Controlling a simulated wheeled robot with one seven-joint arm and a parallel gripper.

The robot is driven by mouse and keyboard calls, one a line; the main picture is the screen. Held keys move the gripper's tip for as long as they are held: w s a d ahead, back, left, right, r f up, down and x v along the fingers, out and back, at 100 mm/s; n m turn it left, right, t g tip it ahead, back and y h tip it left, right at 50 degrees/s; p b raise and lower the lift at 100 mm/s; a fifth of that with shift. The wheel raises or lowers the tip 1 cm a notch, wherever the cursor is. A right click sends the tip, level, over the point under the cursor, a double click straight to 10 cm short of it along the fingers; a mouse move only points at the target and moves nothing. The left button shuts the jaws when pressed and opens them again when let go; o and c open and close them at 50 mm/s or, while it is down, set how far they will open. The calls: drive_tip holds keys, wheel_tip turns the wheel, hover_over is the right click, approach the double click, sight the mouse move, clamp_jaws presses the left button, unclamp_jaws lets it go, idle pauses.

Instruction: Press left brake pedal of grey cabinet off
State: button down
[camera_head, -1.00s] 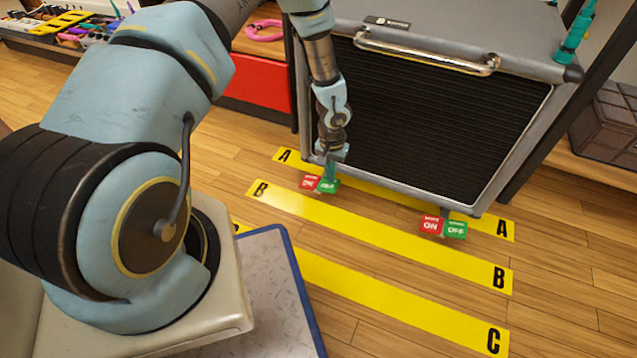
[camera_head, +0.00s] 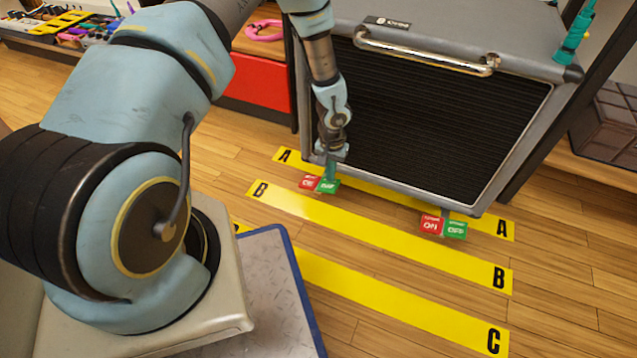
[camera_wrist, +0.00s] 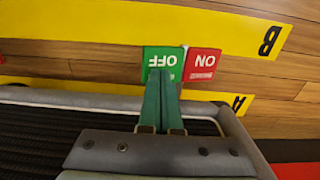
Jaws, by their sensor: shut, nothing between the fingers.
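The grey cabinet (camera_head: 440,110) has a black grille front and a metal handle on top. Its left pedal has a red ON half (camera_head: 308,183) and a green OFF half (camera_head: 328,186), low at the cabinet's front left. My gripper (camera_head: 329,178) points down with its tips at the green half. In the wrist view the shut green fingers (camera_wrist: 162,76) overlap the near edge of the green OFF half (camera_wrist: 160,58), with the red ON half (camera_wrist: 203,63) beside it. Whether the tips touch the pedal is hard to tell. The right pedal (camera_head: 443,227) stands apart.
Yellow floor strips marked A (camera_head: 497,229), B (camera_head: 380,236) and C (camera_head: 420,317) lie in front of the cabinet. A red box (camera_head: 255,92) is at the left behind. The wooden floor before the pedals is clear.

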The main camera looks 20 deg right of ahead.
sight(330, 184)
drive_tip(key=shift+f+b, duration=0.85)
drive_tip(key=shift+f, duration=0.45)
idle(0.8)
drive_tip(key=shift+r, duration=0.1)
drive_tip(key=shift+r+p, duration=2.9)
drive_tip(key=shift+r, duration=0.55)
